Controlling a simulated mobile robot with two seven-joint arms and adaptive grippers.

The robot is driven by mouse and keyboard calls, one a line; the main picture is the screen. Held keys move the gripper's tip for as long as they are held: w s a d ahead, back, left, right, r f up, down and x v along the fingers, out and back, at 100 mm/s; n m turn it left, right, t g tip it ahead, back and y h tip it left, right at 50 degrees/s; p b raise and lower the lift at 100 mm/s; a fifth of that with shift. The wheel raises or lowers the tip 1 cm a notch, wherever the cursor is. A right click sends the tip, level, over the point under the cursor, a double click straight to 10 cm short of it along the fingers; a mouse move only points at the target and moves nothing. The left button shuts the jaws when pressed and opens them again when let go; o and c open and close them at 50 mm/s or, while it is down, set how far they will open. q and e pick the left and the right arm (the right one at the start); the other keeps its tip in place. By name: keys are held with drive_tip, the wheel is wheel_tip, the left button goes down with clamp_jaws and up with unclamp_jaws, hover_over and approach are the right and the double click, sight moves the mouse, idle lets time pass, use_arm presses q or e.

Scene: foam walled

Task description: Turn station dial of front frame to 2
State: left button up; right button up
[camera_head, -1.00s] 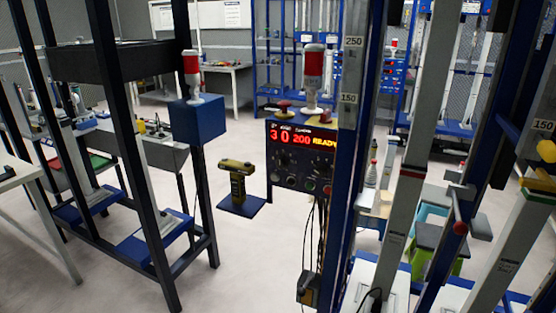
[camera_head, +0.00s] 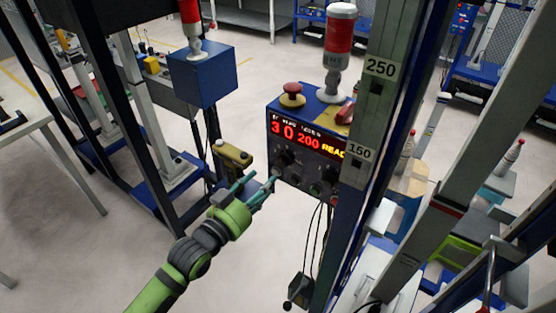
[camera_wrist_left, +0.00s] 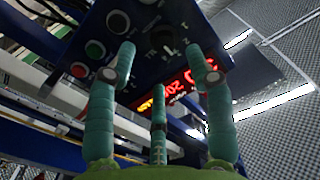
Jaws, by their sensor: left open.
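The blue control box (camera_head: 308,150) of the front frame stands right of my left gripper. Its red and yellow display reads "3 0 200" and a partly cut word, with dark dials and buttons below. My left gripper (camera_head: 265,187) is at the lower left of this panel, open and empty. In the left wrist view, a black dial (camera_wrist_left: 162,38) lies ahead, between the spread teal fingers (camera_wrist_left: 160,62). The fingertips look close to the panel; whether they touch the dial is unclear. Its label is too small to read. My right gripper is not in view.
A yellow-and-black tool (camera_head: 232,155) stands just behind my left gripper. A red mushroom button (camera_head: 291,92) and a red-and-white signal lamp (camera_head: 339,45) top the box. A grey-blue upright (camera_head: 372,110) stands close on its right. Cables hang below.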

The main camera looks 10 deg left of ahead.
sight(281, 164)
use_arm(q)
drive_tip(key=x, duration=0.2)
drive_tip(key=p+x, duration=0.1)
drive_tip(key=x, duration=0.1)
drive_tip(key=r+x, duration=0.1)
drive_tip(key=x, duration=0.1)
drive_tip(key=shift+w+d+p, duration=0.15)
drive_tip(key=shift+d+p, duration=0.1)
drive_tip(key=shift+p, duration=0.1)
drive_tip(key=shift+w+d, duration=0.1)
drive_tip(key=shift+w, duration=0.15)
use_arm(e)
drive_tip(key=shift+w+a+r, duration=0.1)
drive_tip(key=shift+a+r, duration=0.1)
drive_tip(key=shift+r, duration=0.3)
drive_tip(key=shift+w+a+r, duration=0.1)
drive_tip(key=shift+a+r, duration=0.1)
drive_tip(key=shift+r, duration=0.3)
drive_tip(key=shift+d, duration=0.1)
use_arm(q)
clamp_jaws()
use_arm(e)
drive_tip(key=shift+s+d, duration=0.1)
